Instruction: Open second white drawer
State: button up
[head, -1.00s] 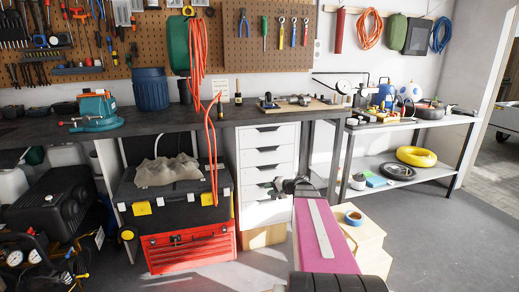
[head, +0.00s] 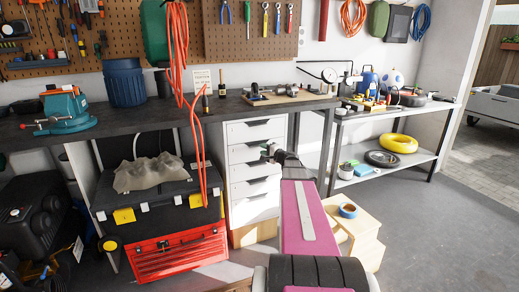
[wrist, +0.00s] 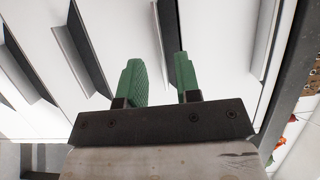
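The white drawer unit (head: 254,206) stands under the workbench, its drawers stacked and looking closed, each with a dark handle slot. The second drawer from the top (head: 240,153) is partly covered by my gripper (head: 268,150), which is in front of its right half. In the wrist view the drawer fronts run as slanted strips, with the top to the right. My gripper (wrist: 157,72) has two green fingers spread apart with nothing between them. Its fingertips point at the fronts, and the second drawer's dark handle (wrist: 168,35) lines up with the gap. I cannot tell whether they touch.
A red toolbox (head: 180,252) and a black case (head: 160,208) stand left of the drawers. The dark benchtop (head: 225,106) overhangs the drawers. Floor is clear further right.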

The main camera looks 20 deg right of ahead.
jog(key=x, duration=0.3)
jog(key=shift+w+a, duration=0.1)
jog(key=shift+w, duration=0.05)
grip_shut()
